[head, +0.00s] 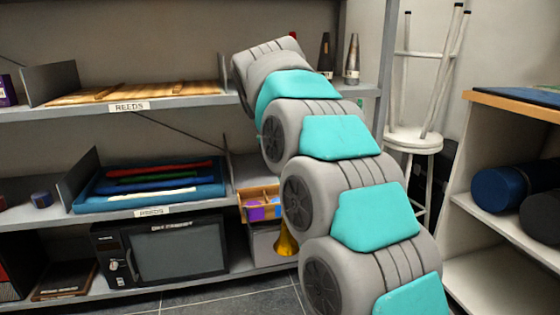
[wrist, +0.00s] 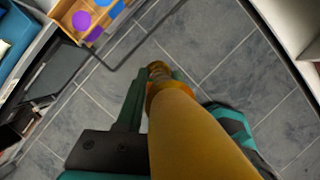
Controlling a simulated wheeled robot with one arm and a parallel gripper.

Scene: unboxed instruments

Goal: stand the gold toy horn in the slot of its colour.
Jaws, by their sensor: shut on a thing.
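The gold toy horn (wrist: 190,135) fills the middle of the wrist view, its wide end near the camera and its narrow end pointing away over the floor. My gripper (wrist: 172,92) is shut on it, with dark green fingers on either side. In the head view the horn's flared gold end (head: 287,241) shows low beside my arm, which hides the gripper. No gold slot can be made out.
The grey shelf rack holds a blue tray (head: 92,205) and a dark cabinet (head: 165,252). A shelf with rolled mats (head: 505,187) is at the right. Tiled floor (wrist: 215,45) lies open beneath the horn.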

